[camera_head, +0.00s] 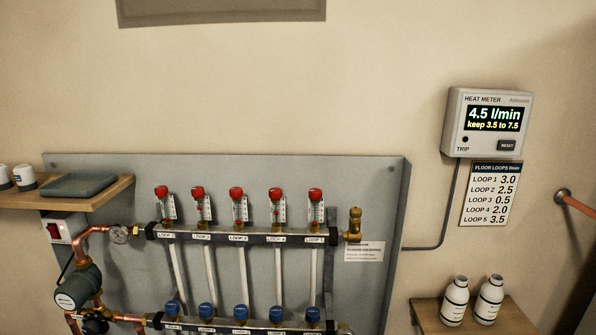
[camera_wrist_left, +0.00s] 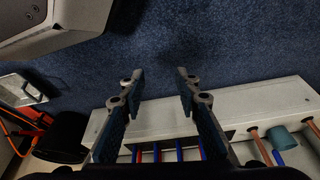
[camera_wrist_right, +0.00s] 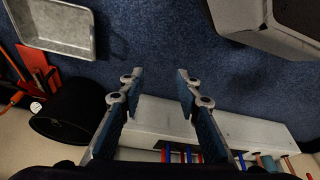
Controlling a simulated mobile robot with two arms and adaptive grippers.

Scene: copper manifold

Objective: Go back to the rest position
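My left gripper (camera_wrist_left: 160,80) shows in the left wrist view, open and empty, with its fingers apart above a blue carpet. My right gripper (camera_wrist_right: 160,80) shows in the right wrist view, also open and empty above the carpet. Neither gripper is in the head view. The copper manifold (camera_head: 240,237) is mounted on a grey panel (camera_head: 130,180), with red-capped flow meters on top and blue caps below. The heat meter (camera_head: 499,122) on the wall reads 4.5 l/min, keep 3.5 to 7.5.
A wooden shelf (camera_head: 110,190) at left holds a dark folded item (camera_head: 78,185). Two white bottles (camera_head: 456,300) stand on a shelf (camera_head: 428,318) at right.

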